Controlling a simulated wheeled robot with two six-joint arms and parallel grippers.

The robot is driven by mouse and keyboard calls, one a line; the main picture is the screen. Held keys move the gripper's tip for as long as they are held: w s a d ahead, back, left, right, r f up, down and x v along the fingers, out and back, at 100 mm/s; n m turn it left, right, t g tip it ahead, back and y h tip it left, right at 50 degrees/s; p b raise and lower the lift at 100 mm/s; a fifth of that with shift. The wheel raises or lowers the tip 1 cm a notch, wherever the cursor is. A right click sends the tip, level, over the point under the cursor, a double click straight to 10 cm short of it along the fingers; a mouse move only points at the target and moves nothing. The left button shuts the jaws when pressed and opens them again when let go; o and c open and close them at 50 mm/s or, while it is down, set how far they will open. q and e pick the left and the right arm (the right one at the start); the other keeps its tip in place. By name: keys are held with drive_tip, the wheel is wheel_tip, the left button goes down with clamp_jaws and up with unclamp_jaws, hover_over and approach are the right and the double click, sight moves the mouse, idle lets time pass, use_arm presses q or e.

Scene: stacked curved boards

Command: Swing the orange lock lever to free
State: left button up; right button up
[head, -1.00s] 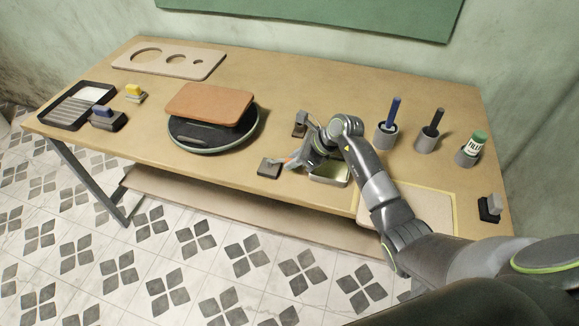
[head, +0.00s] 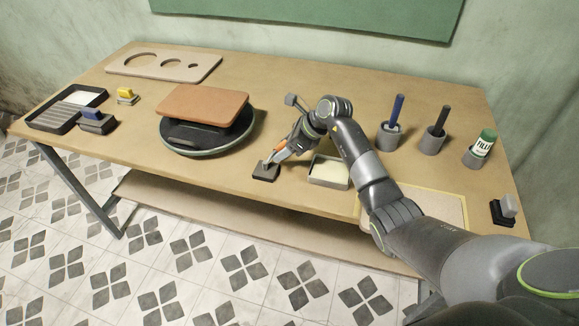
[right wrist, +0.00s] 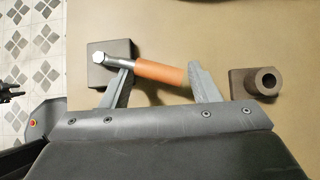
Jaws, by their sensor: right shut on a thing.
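The orange lock lever (right wrist: 158,72) shows in the right wrist view, with a metal pivot end (right wrist: 118,58) over a dark square block (right wrist: 108,62). Its orange handle points right and slightly down. In the head view the right gripper (head: 278,153) is low over the table's front edge, right of the turntable, with a bit of the orange lever (head: 281,146) showing. The dark block (head: 265,172) sits just beneath. My left gripper is not in view.
A brown curved board (head: 203,104) lies on the round dark turntable (head: 207,145), left of the gripper. A dark post on a base (right wrist: 265,82) stands to the right. A shallow tray (head: 329,172) and cups (head: 389,136) are near my right arm.

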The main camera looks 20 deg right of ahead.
drive_tip(key=shift+w+r+p, duration=0.2)
drive_tip(key=shift+r+p, duration=0.95)
drive_tip(key=shift+r, duration=0.35)
drive_tip(key=s+d+r+p, duration=0.2)
drive_tip(key=r, duration=0.1)
drive_tip(key=shift+s+d, duration=0.3)
drive_tip(key=shift+s, duration=0.1)
